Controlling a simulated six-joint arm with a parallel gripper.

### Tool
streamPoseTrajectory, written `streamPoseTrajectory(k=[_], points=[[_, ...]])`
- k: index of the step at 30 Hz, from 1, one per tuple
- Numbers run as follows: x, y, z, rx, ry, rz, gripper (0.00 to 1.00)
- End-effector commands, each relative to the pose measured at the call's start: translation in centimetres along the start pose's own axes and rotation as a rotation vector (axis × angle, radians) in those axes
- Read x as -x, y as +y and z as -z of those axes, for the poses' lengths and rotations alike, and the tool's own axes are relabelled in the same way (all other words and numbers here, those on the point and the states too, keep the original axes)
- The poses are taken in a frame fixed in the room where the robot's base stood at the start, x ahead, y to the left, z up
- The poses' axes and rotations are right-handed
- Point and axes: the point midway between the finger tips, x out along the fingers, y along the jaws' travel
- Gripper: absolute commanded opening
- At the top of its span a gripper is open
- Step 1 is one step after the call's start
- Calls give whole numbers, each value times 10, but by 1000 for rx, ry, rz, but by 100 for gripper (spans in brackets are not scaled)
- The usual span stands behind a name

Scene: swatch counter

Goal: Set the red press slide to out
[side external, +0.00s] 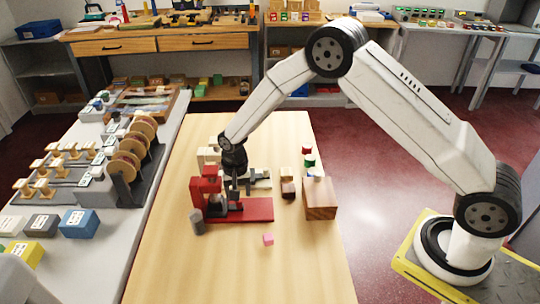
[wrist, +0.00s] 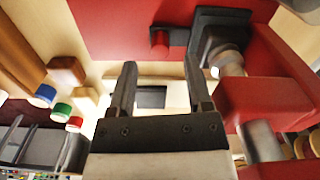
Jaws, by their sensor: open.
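The red press (side external: 208,186) stands on its flat red base (side external: 250,210) in the middle of the wooden table. In the wrist view its red body (wrist: 270,98) is at the right, with a metal rod and a dark block (wrist: 222,30) beside it. A small red knob (wrist: 160,42) on a dark piece shows over the red base; I cannot tell how far the slide is set. My gripper (side external: 238,190) is over the press, just right of its body. It is open and empty in the wrist view (wrist: 160,76), its fingers apart from the knob.
A cream press (side external: 208,154) stands just behind the red one. A wooden block (side external: 320,198) and several colour-topped pieces are to the right. The table's front is mostly clear.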

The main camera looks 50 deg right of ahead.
Motion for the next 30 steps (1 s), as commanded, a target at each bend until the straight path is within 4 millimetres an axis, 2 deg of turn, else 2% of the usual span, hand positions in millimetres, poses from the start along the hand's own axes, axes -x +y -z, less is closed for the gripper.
streamPoseTrajectory(k=[3, 9, 22, 28, 30], points=[[-15, 0, 0, 0, -1, -1, 64], [-32, 0, 0, 0, 0, 0, 64], [-38, 0, 0, 0, 1, 1, 64], [-38, 0, 0, 0, 1, 0, 1], [-38, 0, 0, 0, 1, 0, 0]])
